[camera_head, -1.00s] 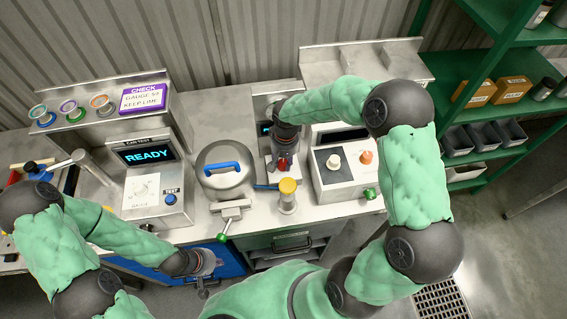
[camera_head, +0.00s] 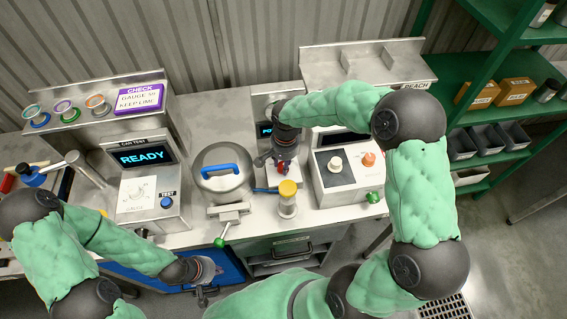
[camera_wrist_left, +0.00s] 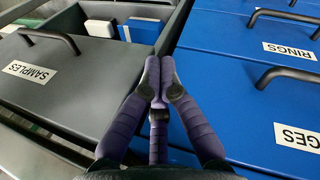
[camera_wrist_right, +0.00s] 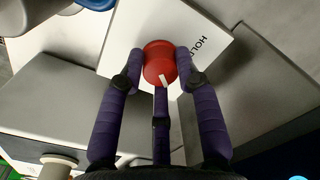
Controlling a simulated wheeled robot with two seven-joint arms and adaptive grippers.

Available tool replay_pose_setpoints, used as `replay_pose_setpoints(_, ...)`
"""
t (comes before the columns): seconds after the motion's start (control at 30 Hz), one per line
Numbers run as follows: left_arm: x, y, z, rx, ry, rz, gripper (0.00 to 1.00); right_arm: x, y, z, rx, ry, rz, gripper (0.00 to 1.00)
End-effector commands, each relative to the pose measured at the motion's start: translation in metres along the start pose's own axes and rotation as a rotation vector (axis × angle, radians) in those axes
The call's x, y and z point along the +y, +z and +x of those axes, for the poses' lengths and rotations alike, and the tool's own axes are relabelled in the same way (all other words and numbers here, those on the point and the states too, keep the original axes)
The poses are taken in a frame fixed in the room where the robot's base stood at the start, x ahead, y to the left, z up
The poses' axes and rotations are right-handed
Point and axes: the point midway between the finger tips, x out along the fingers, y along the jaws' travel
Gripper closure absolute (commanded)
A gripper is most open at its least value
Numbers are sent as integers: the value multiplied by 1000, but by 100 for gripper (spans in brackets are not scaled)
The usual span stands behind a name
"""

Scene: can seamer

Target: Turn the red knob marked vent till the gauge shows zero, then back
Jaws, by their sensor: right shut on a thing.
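The red knob (camera_wrist_right: 158,62) with a white mark line shows in the right wrist view, in front of a white plate lettered "HOL...". My right gripper (camera_wrist_right: 159,60) has its fingers closed around the knob's sides. In the head view my right gripper (camera_head: 281,166) is at the narrow machine behind the yellow-topped post, and only a bit of red shows between its fingers. I cannot make out the vent marking or a gauge reading; my right arm covers part of that machine. My left gripper (camera_wrist_left: 158,68) is empty, its fingertips together, above the drawers at the front.
A lidded pot with a blue handle (camera_head: 221,169) and a yellow-topped post (camera_head: 288,188) stand close to my right gripper. The can test machine (camera_head: 147,190) reads READY. A white box with two knobs (camera_head: 345,178) stands to the right. Green shelves (camera_head: 487,75) are further right.

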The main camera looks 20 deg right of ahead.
Motion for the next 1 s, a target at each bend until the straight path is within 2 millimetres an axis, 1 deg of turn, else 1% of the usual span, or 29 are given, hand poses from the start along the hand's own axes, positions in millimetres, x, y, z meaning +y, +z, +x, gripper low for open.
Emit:
replay_pose_setpoints(0.23, 0, 0, 0, 0, 0, 0, 100, 0, 0, 0, -1, -1, 1, 99)
replay_pose_setpoints(0.27, 0, 0, 0, 0, 0, 0, 100, 0, 0, 0, -1, -1, 1, 64)
replay_pose_setpoints(0.3, 0, 0, 0, 0, 0, 0, 100, 0, 0, 0, -1, -1, 1, 52)
replay_pose_setpoints(0.33, 0, 0, 0, 0, 0, 0, 100, 0, 0, 0, -1, -1, 1, 44)
replay_pose_setpoints(0.67, 0, 0, 0, 0, 0, 0, 100, 0, 0, 0, 0, 0, 0, 43)
replay_pose_setpoints(0.77, 0, 0, 0, 0, 0, 0, 100, 0, 0, -5, 1, -1, -1, 43)
replay_pose_setpoints(0.87, 0, 0, 0, 0, 0, 0, 100, -1, -1, -16, 2, -2, -1, 43)
replay_pose_setpoints(1.0, 0, 0, 0, 0, 0, 0, 100, -1, -1, -42, 3, -3, 0, 43)
